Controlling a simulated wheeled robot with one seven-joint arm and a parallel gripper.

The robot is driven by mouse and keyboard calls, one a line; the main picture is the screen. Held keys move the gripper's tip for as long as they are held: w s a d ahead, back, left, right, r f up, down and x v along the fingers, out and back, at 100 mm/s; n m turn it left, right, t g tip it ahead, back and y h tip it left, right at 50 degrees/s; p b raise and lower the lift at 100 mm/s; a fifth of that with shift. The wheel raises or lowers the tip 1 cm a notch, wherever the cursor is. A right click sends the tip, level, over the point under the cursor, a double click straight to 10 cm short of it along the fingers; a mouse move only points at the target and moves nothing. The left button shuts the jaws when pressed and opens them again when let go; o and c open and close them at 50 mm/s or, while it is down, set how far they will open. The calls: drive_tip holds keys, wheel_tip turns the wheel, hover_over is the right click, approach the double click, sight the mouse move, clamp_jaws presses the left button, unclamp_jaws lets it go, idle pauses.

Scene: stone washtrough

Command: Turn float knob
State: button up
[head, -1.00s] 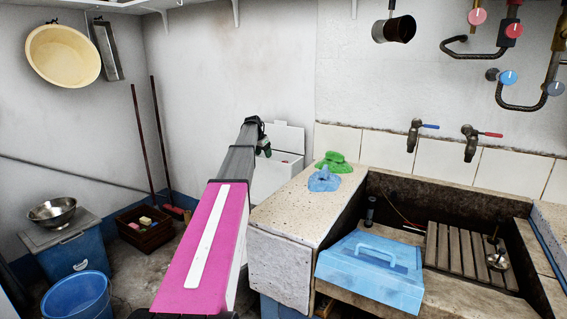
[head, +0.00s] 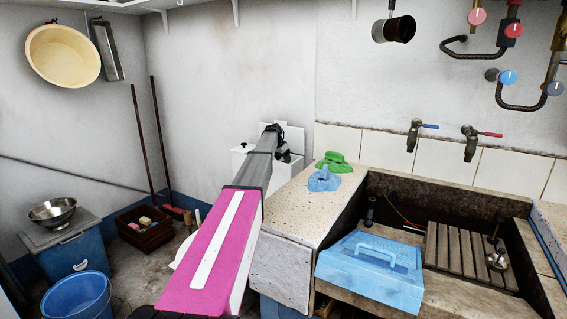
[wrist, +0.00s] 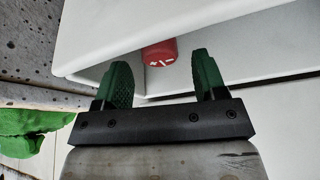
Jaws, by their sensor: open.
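A red float knob (wrist: 160,53) with white plus and minus style marks sits inside an open white tank (wrist: 250,45) in the wrist view. My gripper (wrist: 163,82) is open and empty, with its green fingers apart on the near side of the knob. The knob shows between and beyond the fingertips, and I cannot tell whether they touch it. In the head view, my arm and gripper (head: 279,147) hide much of the white tank (head: 238,160), and the knob does not show there.
The stone trough ledge (head: 300,215) lies right of the arm, with a green cloth (head: 334,161) and a blue cloth (head: 323,180) on it. A blue toolbox (head: 370,265) stands at the trough. A brown crate (head: 143,228) is on the floor at left.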

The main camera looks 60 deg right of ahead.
drive_tip(key=shift+x, duration=1.05)
drive_tip(key=c, duration=0.9)
drive_tip(key=shift+c, duration=0.2)
drive_tip(key=shift+n, duration=0.3)
